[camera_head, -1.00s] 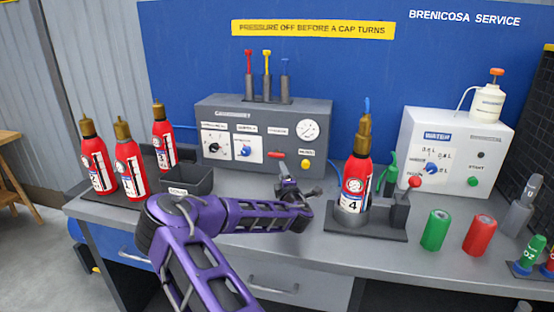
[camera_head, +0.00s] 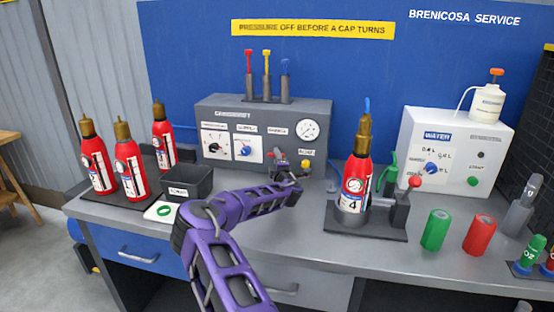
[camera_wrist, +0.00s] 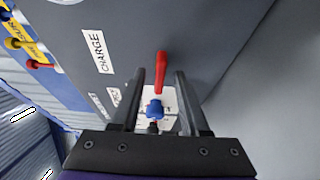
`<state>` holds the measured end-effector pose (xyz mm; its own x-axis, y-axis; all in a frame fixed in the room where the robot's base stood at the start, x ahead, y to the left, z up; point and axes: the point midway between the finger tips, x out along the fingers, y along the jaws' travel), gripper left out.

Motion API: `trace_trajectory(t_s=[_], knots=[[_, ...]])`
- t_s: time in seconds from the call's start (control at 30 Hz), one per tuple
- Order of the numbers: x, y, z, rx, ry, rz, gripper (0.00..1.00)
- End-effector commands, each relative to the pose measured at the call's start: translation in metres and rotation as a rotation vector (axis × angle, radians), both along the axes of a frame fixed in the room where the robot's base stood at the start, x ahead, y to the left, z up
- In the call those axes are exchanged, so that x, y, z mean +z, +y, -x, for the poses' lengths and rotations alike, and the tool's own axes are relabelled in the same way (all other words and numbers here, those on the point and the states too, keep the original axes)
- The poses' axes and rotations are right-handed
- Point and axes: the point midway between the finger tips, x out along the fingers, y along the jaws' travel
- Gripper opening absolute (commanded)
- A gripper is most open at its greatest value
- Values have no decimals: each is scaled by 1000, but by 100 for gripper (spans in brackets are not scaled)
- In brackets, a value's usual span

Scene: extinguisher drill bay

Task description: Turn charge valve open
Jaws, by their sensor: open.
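The charge valve shows as a red lever (camera_wrist: 162,70) beside the CHARGE label (camera_wrist: 97,50) in the wrist view. In the head view the red lever (camera_head: 277,153) is on the front of the grey charging box (camera_head: 225,112), partly hidden by my gripper. My gripper (camera_head: 287,165) is at the box's front, just by the lever. In the wrist view my gripper (camera_wrist: 158,75) is open, its fingers on either side of the lever's line. I cannot tell if either finger touches it. A blue knob (camera_wrist: 155,107) shows between the fingers, farther along the panel.
A yellow button (camera_head: 306,163) and a gauge (camera_head: 308,129) sit close right of my gripper. Red extinguisher 4 (camera_head: 354,185) stands in a holder to the right. A dark bin (camera_head: 190,184) and several red extinguishers stand left. The bench front is mostly clear.

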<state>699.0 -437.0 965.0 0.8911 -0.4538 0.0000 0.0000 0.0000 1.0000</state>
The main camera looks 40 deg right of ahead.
Motion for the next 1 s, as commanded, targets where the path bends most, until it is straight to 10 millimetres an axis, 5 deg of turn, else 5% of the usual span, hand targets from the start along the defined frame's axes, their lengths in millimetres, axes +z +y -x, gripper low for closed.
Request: trace_trajectory(t_s=[0.1, 0.37, 1.0], knots=[[0, 0, 0, 0, 0, 0, 45], [0, 0, 0, 0, 0, 0, 0], [1, 0, 0, 0, 71, 62, 0]])
